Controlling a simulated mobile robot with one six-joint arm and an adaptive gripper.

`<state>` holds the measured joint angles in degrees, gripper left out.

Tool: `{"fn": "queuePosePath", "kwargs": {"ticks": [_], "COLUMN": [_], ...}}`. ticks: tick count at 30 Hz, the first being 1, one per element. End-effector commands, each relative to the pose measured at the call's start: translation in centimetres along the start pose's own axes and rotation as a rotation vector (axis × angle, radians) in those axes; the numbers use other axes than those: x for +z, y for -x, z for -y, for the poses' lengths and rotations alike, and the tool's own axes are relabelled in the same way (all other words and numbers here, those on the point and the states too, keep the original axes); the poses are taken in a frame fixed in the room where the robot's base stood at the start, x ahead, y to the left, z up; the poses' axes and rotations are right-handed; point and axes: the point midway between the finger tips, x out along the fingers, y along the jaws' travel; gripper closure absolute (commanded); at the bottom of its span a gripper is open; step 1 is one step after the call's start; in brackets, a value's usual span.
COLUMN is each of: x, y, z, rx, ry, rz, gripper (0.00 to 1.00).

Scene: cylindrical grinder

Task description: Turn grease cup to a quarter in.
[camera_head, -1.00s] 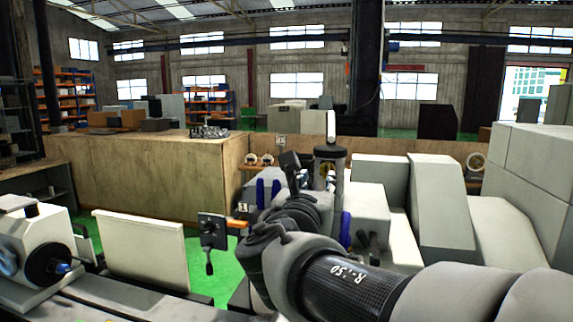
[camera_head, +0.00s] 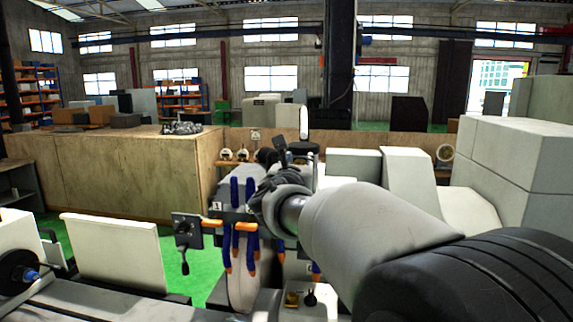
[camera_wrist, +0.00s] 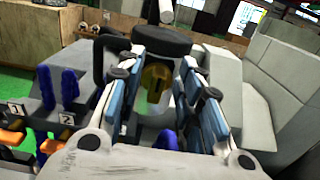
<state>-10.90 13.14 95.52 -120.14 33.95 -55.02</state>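A round brass-coloured piece (camera_wrist: 155,77) with a dark mark on its face, which looks like the grease cup, sits in a grey housing below a black disc (camera_wrist: 161,41) in the wrist view. My gripper (camera_wrist: 158,72) is open, with its blue-padded fingers on the left and right of the brass piece. I cannot tell whether the pads touch it. In the head view my arm and gripper (camera_head: 272,170) reach toward the grey post and hide the brass piece there; the black disc (camera_head: 303,147) shows behind.
Blue-and-orange nozzles (camera_head: 238,225) hang left of my gripper, beside a black lever panel (camera_head: 186,229). A small yellow part (camera_head: 291,299) and a dark knob (camera_head: 310,298) are low in front. Grey machine covers (camera_head: 411,174) stand to the right, and a wooden partition (camera_head: 115,175) behind left.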

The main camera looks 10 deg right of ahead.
Motion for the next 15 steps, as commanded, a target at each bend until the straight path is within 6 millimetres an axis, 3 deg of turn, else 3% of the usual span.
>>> {"fn": "queuePosePath", "kwargs": {"ticks": [4,15], "x": [-0.02,-0.02], "y": [0.02,0.05], "z": [0.00,-0.01], "rx": [0.000,0.000], "ry": [0.000,0.000], "rz": [0.000,0.000], "gripper": [0.68,0.93]}}
